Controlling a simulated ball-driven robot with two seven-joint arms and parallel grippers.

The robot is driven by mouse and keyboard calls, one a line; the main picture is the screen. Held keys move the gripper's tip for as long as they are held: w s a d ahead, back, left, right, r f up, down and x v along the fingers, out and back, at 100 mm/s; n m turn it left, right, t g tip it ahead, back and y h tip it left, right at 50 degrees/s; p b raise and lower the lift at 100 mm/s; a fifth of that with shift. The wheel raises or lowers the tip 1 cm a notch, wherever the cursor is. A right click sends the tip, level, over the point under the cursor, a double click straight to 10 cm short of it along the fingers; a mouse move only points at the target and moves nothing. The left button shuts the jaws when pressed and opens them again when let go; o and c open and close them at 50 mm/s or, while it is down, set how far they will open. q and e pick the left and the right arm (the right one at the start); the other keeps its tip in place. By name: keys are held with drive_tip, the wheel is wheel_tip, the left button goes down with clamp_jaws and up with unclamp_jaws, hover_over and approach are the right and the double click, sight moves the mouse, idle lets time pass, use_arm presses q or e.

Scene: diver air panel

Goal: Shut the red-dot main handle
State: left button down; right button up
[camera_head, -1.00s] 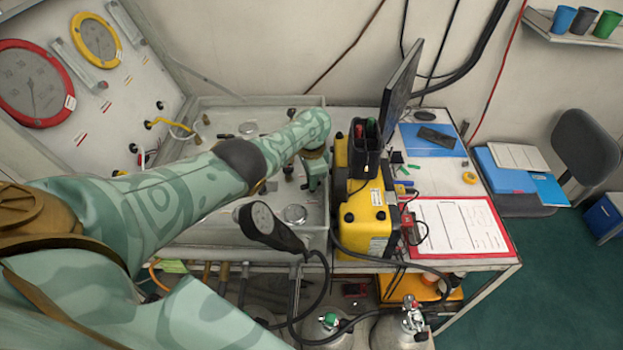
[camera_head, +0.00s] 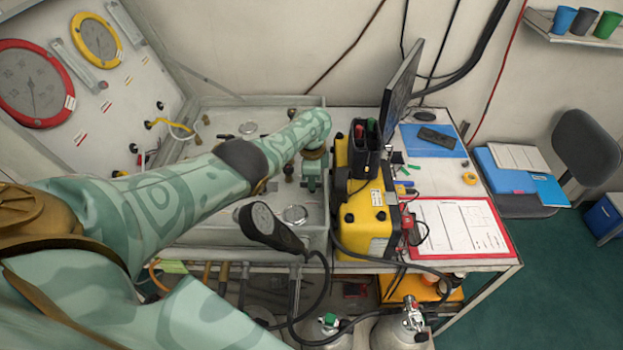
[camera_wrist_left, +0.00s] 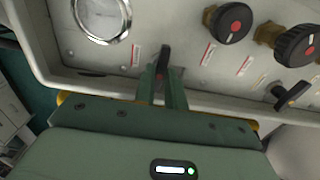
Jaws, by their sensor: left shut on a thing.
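The main handle (camera_wrist_left: 164,58) is a small black lever with a red dot, standing on the grey panel near its edge in the left wrist view. My left gripper (camera_wrist_left: 165,88) is shut on it, one green finger on each side, with the lever's black end showing beyond the fingertips. In the head view my left gripper (camera_head: 312,178) reaches down over the right part of the grey panel tray (camera_head: 190,235); the handle is hidden there. My right gripper is not in view.
Two black round knobs with red dots (camera_wrist_left: 232,22) and another black lever (camera_wrist_left: 290,94) sit to the right in the wrist view. A round gauge (camera_wrist_left: 101,16) is at upper left. A yellow case (camera_head: 367,215) stands close right of my gripper. A black handset (camera_head: 268,226) is in front.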

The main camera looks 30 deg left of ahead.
use_arm(q)
drive_tip(key=shift+w+d+r, duration=0.1)
drive_tip(key=shift+w, duration=0.05)
drive_tip(key=c, duration=1.5)
unclamp_jaws()
drive_tip(key=shift+o, duration=0.2)
wheel_tip(320, 180, up, 16)
drive_tip(key=p, duration=0.9)
drive_tip(key=shift+p, duration=0.4)
drive_tip(key=shift+r, duration=0.1)
